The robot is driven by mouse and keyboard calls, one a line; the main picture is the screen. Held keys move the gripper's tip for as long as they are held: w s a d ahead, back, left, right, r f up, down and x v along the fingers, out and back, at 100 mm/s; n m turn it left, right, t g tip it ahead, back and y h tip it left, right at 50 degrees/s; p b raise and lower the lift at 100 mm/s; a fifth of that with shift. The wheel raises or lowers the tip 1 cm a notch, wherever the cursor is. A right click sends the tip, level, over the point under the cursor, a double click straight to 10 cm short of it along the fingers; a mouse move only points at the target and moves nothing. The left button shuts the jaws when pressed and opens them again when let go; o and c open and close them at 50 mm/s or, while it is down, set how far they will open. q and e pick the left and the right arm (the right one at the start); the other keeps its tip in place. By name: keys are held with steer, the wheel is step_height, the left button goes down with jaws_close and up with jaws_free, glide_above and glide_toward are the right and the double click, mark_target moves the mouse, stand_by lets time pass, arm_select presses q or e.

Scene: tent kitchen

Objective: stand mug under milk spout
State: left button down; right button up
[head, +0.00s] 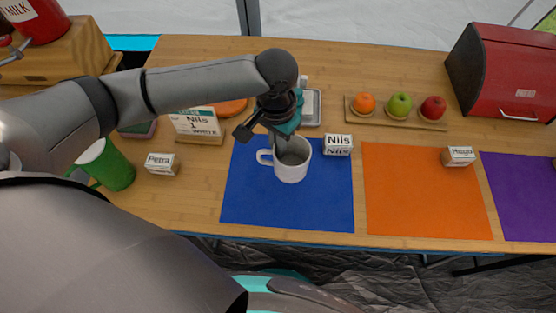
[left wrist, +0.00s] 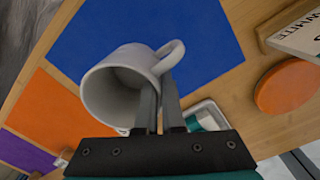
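A white mug (head: 291,165) stands upright at the blue mat (head: 245,205), its handle pointing left in the head view. My left gripper (head: 284,142) comes down on its far rim. In the left wrist view the fingers (left wrist: 160,105) are close together with the rim of the mug (left wrist: 105,98) between them. I cannot tell whether the mug touches the mat. The red milk container (head: 40,22), labelled MILK, stands on a wooden stand (head: 75,55) at the upper left. Its metal spout (head: 14,52) shows at the left edge. My right gripper is not in view.
A green mug (head: 112,168) and a Petra card (head: 161,164) stand left of the mat. A Nils card (head: 338,145) is close right of the white mug. A sign (head: 196,122) and grey tray (head: 312,108) are behind. An orange mat (head: 425,200) lies right, mostly clear.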

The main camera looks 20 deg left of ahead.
mark_target(283, 159)
arm_select(q)
steer(key=shift+f, duration=0.6)
step_height(283, 159, down, 4)
steer(key=shift+r+b, duration=0.2)
steer(key=shift+b, duration=0.6)
steer(key=shift+f, duration=0.1)
steer(key=c, duration=1)
jaws_free()
steer(key=shift+c, duration=0.2)
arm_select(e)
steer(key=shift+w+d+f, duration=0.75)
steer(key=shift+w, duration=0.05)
